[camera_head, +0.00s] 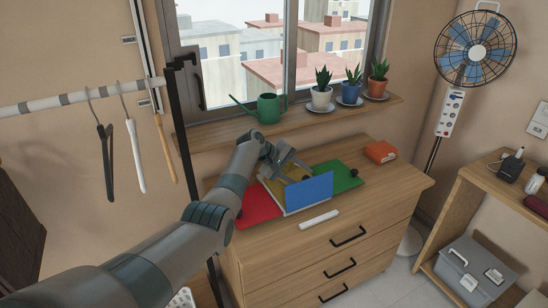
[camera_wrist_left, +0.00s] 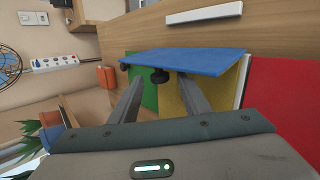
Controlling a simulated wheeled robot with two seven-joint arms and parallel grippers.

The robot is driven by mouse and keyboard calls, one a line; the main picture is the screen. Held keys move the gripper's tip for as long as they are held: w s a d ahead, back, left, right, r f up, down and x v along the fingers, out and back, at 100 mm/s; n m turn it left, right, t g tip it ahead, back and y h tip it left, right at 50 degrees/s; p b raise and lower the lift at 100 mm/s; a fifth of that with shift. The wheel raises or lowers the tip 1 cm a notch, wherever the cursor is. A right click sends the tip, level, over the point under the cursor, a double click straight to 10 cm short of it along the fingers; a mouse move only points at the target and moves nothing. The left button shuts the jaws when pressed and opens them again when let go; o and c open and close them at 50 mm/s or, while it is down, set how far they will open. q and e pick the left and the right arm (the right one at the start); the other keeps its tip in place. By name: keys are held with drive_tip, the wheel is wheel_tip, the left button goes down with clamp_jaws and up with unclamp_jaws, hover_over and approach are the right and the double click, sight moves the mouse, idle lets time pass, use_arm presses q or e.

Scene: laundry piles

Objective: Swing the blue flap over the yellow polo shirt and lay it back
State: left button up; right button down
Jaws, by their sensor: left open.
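A folding board lies on the dresser top, with a red panel (camera_head: 258,205) at left, a green panel (camera_head: 338,174) at right and a blue flap (camera_head: 309,191) at the front. The blue flap stands raised at a tilt, hiding part of the yellow area (camera_head: 292,172) behind it; I cannot tell how much of this is polo shirt. My left gripper (camera_head: 291,167) is open above the yellow, behind the flap. My right gripper is out of view.
A white bar (camera_head: 318,219) lies in front of the board, and an orange box (camera_head: 381,152) sits at the back right of the dresser (camera_head: 392,190). A green watering can (camera_head: 267,108) and potted plants stand on the sill behind. Hangers (camera_head: 135,150) hang at left.

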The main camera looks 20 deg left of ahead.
use_arm(q)
drive_tip(key=b+v, duration=0.1)
drive_tip(key=v, duration=1.3)
drive_tip(key=shift+b, duration=0.3)
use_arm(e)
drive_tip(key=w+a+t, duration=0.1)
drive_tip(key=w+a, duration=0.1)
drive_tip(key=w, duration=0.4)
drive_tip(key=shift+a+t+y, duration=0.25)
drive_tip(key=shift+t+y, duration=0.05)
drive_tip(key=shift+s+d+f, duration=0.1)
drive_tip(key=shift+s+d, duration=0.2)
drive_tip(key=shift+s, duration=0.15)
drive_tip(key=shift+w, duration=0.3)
use_arm(q)
drive_tip(key=shift+d, duration=0.1)
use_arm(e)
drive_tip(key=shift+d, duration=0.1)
